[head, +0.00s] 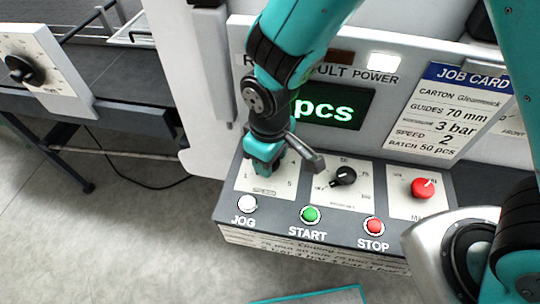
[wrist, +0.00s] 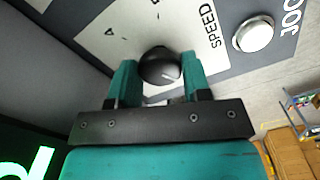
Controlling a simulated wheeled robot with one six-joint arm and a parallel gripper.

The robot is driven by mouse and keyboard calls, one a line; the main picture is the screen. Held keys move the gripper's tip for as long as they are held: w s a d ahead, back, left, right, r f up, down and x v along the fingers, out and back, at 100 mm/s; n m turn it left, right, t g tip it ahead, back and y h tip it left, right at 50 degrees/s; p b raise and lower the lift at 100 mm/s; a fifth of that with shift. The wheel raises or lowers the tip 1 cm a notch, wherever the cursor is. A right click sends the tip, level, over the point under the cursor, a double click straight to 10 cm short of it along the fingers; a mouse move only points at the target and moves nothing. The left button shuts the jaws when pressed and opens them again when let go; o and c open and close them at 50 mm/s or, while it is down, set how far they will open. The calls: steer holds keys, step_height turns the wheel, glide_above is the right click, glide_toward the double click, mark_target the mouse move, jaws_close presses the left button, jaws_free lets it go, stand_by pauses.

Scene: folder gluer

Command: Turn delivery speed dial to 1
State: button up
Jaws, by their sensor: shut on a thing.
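The delivery speed dial is a round black knob (wrist: 160,67) with a white pointer line, on a white plate marked SPEED (wrist: 205,40) in the wrist view. My gripper (wrist: 159,80) has one teal finger on each side of the knob and is shut on it. The pointer line runs toward the lower right of the wrist picture; I cannot tell which number it meets. In the head view my gripper (head: 263,165) covers the dial, with 1 and 5 visible on the plate (head: 284,188) at either side.
A second black dial (head: 343,176) and a red knob (head: 423,187) are to the right. White JOG (head: 247,203), green START (head: 310,214) and red STOP (head: 374,226) buttons line the panel's front. The job card (head: 445,110) reads speed 2. A display (head: 332,106) stands behind.

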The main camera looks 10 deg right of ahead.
steer(key=o, duration=0.9)
step_height(320, 180, up, 18)
steer(key=shift+f+b, duration=0.2)
steer(key=shift+b, duration=1.05)
steer(key=shift+d, duration=0.15)
